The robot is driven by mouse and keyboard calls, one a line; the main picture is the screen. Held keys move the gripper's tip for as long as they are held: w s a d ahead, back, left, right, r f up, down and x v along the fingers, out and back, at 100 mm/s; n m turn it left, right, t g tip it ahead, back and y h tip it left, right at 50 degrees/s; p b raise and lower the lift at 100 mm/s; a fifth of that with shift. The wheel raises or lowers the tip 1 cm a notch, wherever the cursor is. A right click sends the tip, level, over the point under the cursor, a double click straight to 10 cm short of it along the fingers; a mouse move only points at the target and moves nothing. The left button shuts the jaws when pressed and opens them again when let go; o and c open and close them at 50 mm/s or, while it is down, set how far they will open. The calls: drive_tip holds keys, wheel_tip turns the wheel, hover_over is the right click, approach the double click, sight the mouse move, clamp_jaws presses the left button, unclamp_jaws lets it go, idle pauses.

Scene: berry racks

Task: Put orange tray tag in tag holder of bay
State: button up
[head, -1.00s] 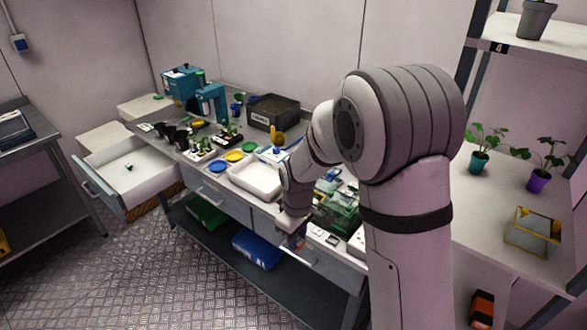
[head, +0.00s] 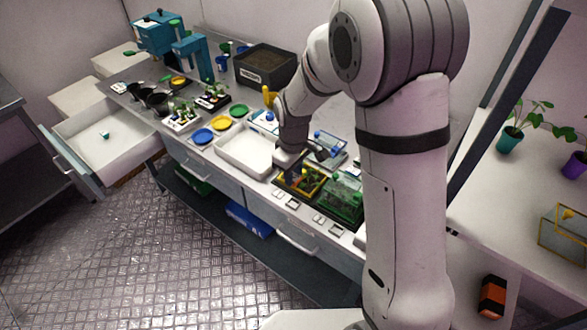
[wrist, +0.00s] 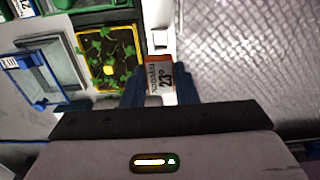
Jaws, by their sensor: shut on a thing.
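My gripper (wrist: 160,92) has blue fingers and is shut on a small tag (wrist: 160,75) with an orange top strip and dark print on white. In the head view my gripper (head: 291,172) is over the front part of the bench, by a yellow-rimmed tray of plants (head: 312,190); the tag cannot be made out there. In the wrist view the yellow-rimmed tray (wrist: 82,48) lies up and left of the tag. A small white holder-like piece (wrist: 160,39) sits beside it, above the tag. Similar small pieces (head: 292,203) line the bench's front edge.
A green-rimmed covered tray (head: 343,203) stands right of the yellow one. A white empty tray (head: 232,160) is to the left. A blue-framed clear lid (head: 329,146) lies behind. A drawer (head: 75,165) stands open at far left. The floor in front is clear.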

wheel_tip(320, 180, down, 9)
drive_tip(key=b, duration=0.5)
drive_tip(key=shift+r+b, duration=0.15)
drive_tip(key=shift+b, duration=0.25)
drive_tip(key=shift+s+d+f+b, duration=0.1)
drive_tip(key=shift+s+f+b, duration=0.05)
drive_tip(key=shift+f+b, duration=0.2)
clamp_jaws()
drive_tip(key=o, duration=0.5)
unclamp_jaws()
drive_tip(key=shift+f, duration=0.1)
drive_tip(key=o, duration=0.3)
drive_tip(key=shift+w, duration=0.2)
drive_tip(key=shift+o, duration=1)
drive_tip(key=shift+s, duration=0.1)
